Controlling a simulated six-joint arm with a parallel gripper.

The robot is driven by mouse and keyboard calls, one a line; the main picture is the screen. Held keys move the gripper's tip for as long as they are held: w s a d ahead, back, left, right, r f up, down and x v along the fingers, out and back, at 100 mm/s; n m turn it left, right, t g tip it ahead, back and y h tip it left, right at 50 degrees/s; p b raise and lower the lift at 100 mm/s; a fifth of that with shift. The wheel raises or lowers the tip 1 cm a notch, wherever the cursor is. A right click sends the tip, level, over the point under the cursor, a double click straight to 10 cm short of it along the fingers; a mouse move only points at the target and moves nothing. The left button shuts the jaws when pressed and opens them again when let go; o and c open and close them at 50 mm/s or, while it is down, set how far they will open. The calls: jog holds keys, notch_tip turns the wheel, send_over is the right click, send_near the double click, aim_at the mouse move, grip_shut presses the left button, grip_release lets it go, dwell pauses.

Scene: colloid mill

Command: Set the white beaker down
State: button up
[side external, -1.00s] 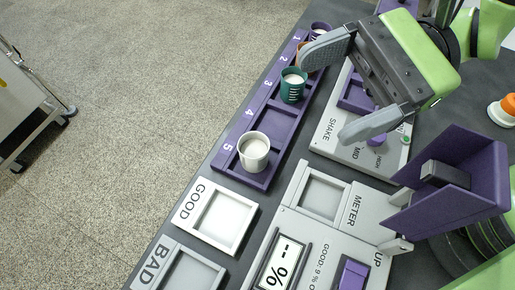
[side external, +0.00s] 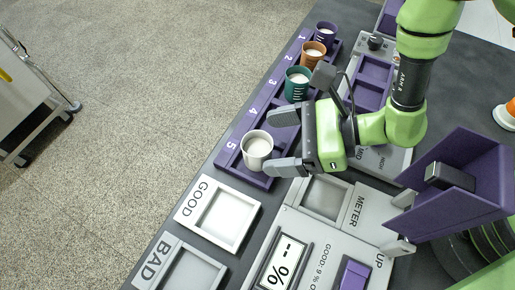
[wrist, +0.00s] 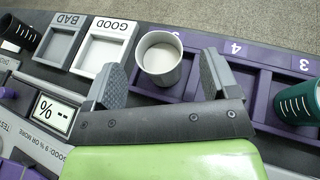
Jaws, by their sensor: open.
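The white beaker (side external: 257,150) stands upright in slot 5 of the purple rack (side external: 271,182), with pale contents inside. My gripper (side external: 277,142) is open and empty, its two fingers pointing toward the beaker from the right and spread to either side of it. In the wrist view the white beaker (wrist: 160,57) sits just beyond and between the open fingertips (wrist: 162,75). I cannot tell whether either finger touches it.
Purple (side external: 326,34), orange (side external: 313,53) and green (side external: 297,84) beakers stand in slots 1 to 3; slot 4 looks empty. The GOOD tray (side external: 188,225), BAD tray (side external: 160,262) and meter (side external: 345,218) are empty nearby. A purple bracket (side external: 490,170) stands at right.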

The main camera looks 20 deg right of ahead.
aim_at(257, 145)
jog(key=shift+x, duration=1.9)
jog(key=c, duration=1.1)
